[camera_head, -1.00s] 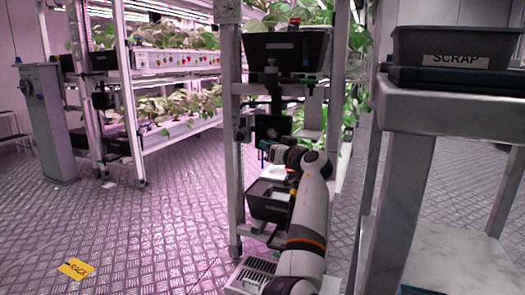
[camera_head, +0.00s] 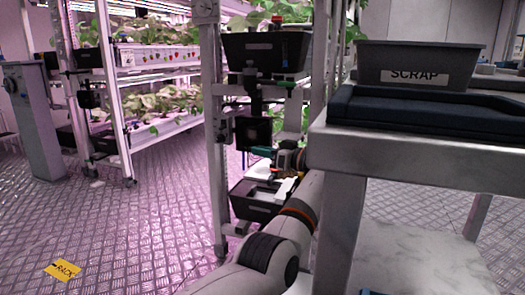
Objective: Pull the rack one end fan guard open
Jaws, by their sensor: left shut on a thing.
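The end of a tall metal plant rack (camera_head: 213,110) stands near the middle of the view. A dark square panel (camera_head: 253,130), which looks like the fan guard, sits on this end below a black bin. My left arm reaches up to it from below. My left gripper (camera_head: 264,151) is at the panel's lower edge, its teal fingers shut on what looks like the guard's edge. The exact contact is small and partly hidden by my wrist. How far the guard stands open cannot be told. My right gripper is not in view.
A metal cart (camera_head: 340,150) stands close on the right, bearing a SCRAP bin (camera_head: 415,62) and a dark tray (camera_head: 440,108). A black bin (camera_head: 265,50) is above the panel and another bin (camera_head: 250,208) below it. A yellow RACK floor sign (camera_head: 62,270) lies at the left on open floor.

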